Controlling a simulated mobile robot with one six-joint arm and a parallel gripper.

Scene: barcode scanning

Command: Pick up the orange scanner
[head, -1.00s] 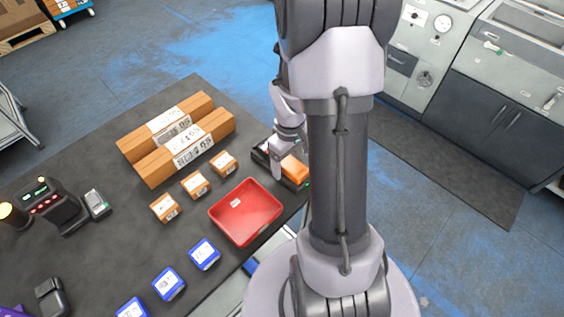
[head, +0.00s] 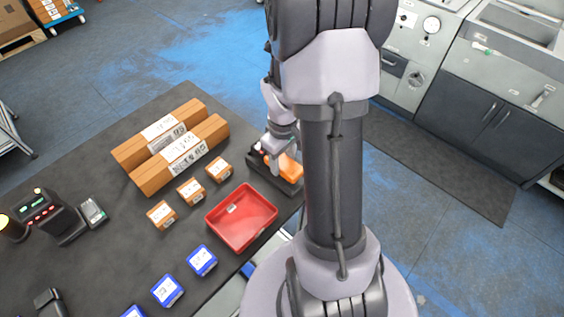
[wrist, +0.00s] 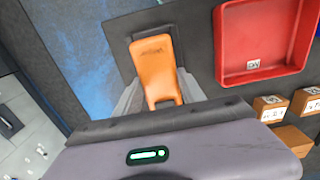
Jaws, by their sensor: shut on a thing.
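The orange scanner (head: 290,168) is at the far right edge of the dark table, at a black cradle (head: 262,178). In the wrist view the scanner (wrist: 154,66) lies between the two grey fingers of my gripper (wrist: 158,84), one on each side. My gripper (head: 275,163) is shut on it. In the head view the gripper covers part of the scanner, and my column hides the area to the right. I cannot tell whether the scanner is clear of the cradle.
A red tray (head: 208,217) stands just in front of the cradle. Small orange boxes (head: 191,191), long cardboard boxes (head: 150,176) and blue boxes (head: 167,291) lie to the left. A black device with lit buttons (head: 50,215) stands at the far left.

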